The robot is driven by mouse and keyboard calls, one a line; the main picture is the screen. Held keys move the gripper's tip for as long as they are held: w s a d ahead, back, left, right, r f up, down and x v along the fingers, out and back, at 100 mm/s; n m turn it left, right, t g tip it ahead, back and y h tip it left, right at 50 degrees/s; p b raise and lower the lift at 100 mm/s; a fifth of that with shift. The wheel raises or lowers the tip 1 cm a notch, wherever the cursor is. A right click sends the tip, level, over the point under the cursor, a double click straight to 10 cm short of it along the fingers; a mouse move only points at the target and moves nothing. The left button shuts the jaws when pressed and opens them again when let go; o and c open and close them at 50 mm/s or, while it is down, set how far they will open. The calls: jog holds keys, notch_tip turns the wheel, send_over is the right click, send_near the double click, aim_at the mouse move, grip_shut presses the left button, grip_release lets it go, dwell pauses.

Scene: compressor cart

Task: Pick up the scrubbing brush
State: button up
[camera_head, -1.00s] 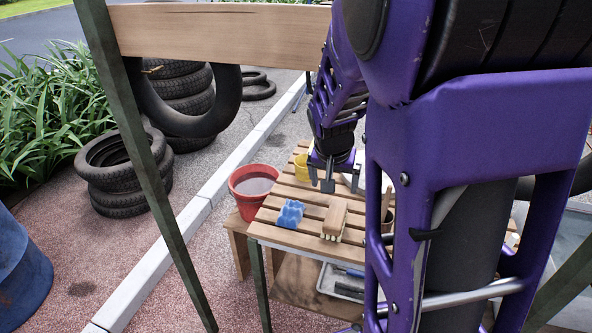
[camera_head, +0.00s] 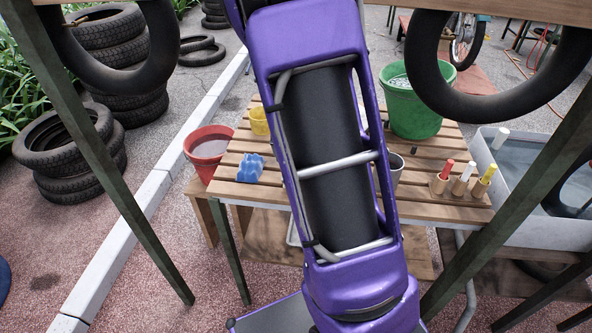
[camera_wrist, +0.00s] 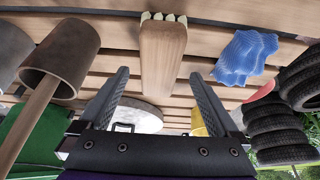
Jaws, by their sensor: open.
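The scrubbing brush (camera_wrist: 162,58) has a plain wooden back and pale bristles. It lies on the slatted wooden table in the middle of the wrist view, bristle end towards the top. My gripper (camera_wrist: 158,74) is open, with one finger on each side of the brush in the picture. Gaps show between the fingers and the wood, and nothing is held. I cannot tell how far the fingertips are above the table. In the head view my purple arm hides both the brush and the gripper.
A green bucket (camera_head: 416,100), a grey pot (camera_head: 397,165) and several coloured-handled tools (camera_head: 463,178) stand to the right. Table legs and hanging tyres frame the view.

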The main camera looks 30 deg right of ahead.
jog(key=shift+x, duration=1.45)
jog(key=shift+f+b, duration=0.25)
jog(key=shift+b, duration=0.15)
jog(key=c, duration=1.4)
notch_tip(320, 180, up, 11)
jog(key=p, duration=0.2)
jog(key=shift+f+p, duration=0.2)
jog(key=shift+p, duration=0.15)
